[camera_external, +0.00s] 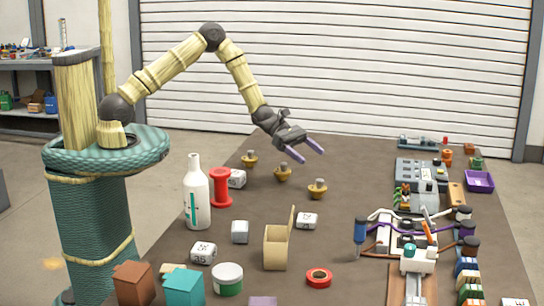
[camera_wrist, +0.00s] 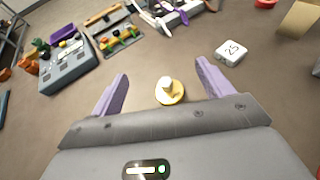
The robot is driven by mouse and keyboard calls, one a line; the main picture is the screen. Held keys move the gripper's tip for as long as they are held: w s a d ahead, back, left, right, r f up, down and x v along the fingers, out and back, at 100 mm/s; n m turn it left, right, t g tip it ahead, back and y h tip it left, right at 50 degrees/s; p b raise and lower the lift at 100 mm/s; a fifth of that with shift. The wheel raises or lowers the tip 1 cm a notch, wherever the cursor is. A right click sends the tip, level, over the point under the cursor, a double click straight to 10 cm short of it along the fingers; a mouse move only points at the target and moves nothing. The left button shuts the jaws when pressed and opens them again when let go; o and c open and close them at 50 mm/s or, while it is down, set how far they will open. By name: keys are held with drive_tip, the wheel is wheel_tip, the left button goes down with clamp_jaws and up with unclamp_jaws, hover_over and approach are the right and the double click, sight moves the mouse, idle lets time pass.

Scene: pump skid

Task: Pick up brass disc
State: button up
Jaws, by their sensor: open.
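Three small brass discs with upright knobs stand in a slanting row on the brown table: a far brass disc (camera_external: 249,160), a middle brass disc (camera_external: 283,174) and a near brass disc (camera_external: 317,190). My gripper (camera_external: 308,153) is open and empty, above the table near the row. In the wrist view, one brass disc with a pale knob (camera_wrist: 170,94) shows between the spread purple fingers of my gripper (camera_wrist: 161,70), apart from both. I cannot tell for sure which of the three it is.
A red spool (camera_external: 221,188) and a white bottle (camera_external: 196,195) stand left of the discs. A white numbered block (camera_external: 307,221) and an open tan box (camera_external: 275,248) lie nearer. Grey equipment (camera_external: 421,172) fills the right side.

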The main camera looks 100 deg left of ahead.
drive_tip(key=p, duration=0.1)
approach(322, 188)
drive_tip(key=x, duration=0.3)
drive_tip(key=shift+r, duration=0.1)
drive_tip(key=shift+x, duration=1)
drive_tip(key=shift+w+f, duration=0.2)
drive_tip(key=shift+f, duration=0.1)
drive_tip(key=shift+d, duration=0.1)
drive_tip(key=p+x, duration=0.1)
drive_tip(key=x, duration=0.4)
drive_tip(key=c, duration=1.1)
